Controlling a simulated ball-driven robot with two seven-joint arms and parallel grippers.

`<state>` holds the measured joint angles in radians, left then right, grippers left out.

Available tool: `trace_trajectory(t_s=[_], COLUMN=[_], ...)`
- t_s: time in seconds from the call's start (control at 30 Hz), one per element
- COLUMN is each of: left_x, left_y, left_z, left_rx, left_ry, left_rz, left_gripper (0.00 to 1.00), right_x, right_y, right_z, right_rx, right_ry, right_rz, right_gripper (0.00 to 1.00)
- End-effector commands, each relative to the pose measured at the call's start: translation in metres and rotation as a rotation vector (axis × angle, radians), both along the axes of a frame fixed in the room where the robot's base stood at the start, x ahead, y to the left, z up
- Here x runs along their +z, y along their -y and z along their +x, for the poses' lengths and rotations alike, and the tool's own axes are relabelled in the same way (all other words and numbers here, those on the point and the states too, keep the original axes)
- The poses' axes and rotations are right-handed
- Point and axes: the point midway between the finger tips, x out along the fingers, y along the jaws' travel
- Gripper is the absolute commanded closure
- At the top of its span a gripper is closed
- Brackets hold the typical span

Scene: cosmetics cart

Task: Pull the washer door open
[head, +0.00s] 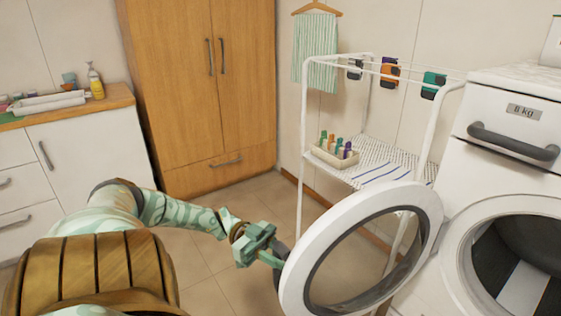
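The washer (461,183) stands at the right. Its round white door (298,275) is swung wide open to the left, away from the dark drum opening (490,255). My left gripper (272,260), green, is at the door's outer left edge, beside a dark part (281,249) that looks like the door handle. Its fingertips are small and partly hidden by that edge, so I cannot tell whether they are shut on it. My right gripper is not in view.
A white drying rack (300,200) with a small bottle tray (333,157) stands behind the door. A wooden wardrobe (175,90) and a white cabinet (90,150) line the back and left. Tiled floor (205,265) is clear left of the door.

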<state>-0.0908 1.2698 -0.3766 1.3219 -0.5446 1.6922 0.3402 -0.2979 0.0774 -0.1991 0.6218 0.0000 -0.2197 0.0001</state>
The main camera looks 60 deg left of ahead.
Motion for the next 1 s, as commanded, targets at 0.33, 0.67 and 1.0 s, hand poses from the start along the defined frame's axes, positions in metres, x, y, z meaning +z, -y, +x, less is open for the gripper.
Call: trace_trajectory(t_s=[0.33, 0.67, 1.0], left_x=[-0.003, -0.002, -0.003], left_y=[0.0, 0.0, -0.026], left_z=[-0.002, -0.001, -0.01], left_rx=[-0.002, -0.001, 0.002], left_ry=[-0.009, -0.005, -0.008], left_rz=[0.006, 0.004, 0.006], left_gripper=[1.0, 0.56, 0.56], right_x=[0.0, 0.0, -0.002], right_y=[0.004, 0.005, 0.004], right_z=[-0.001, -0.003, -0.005], right_rx=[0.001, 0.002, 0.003], right_ry=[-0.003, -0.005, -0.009], right_rz=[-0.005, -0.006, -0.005], right_gripper=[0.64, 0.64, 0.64])
